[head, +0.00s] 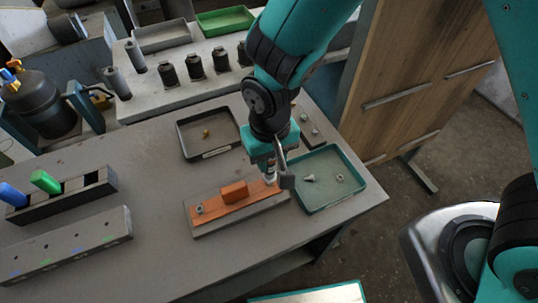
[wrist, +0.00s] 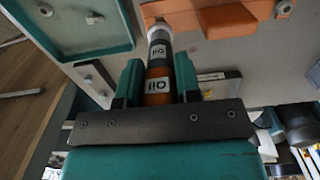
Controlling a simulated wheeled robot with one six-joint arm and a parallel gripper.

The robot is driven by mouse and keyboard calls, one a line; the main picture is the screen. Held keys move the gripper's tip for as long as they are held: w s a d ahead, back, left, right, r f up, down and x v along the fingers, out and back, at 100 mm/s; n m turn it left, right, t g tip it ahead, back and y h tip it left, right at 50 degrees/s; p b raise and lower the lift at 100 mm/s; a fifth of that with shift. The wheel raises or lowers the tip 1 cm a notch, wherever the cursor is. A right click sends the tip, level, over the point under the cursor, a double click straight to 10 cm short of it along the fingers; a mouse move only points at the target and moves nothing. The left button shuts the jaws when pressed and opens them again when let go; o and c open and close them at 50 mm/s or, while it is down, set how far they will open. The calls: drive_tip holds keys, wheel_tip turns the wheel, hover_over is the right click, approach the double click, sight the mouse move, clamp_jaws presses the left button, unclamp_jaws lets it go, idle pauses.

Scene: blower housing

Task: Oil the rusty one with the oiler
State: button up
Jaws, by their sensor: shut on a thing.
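My gripper (head: 271,165) points down over the right end of an orange part (head: 234,193) on a grey base plate (head: 243,219). It is shut on the oiler (wrist: 158,72), a cylinder with dark, grey and orange bands and "Oil" labels. The oiler's pale tip (wrist: 159,28) is close to the orange part's end in the wrist view; I cannot tell whether they touch. A nut (head: 199,210) sits at the orange part's left end, and a pale fastener (wrist: 283,8) shows in the wrist view. I cannot tell which one is rusty.
A teal tray (head: 329,203) with a bolt (head: 309,178) and a nut (head: 340,178) lies to the right. A dark tray (head: 184,143) holds a small brass-coloured piece (head: 205,133). A rack (head: 86,196) with blue and green handles stands left.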

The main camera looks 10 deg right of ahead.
drive_tip(key=shift+r+p, duration=2.95)
drive_tip(key=shift+r, duration=0.6)
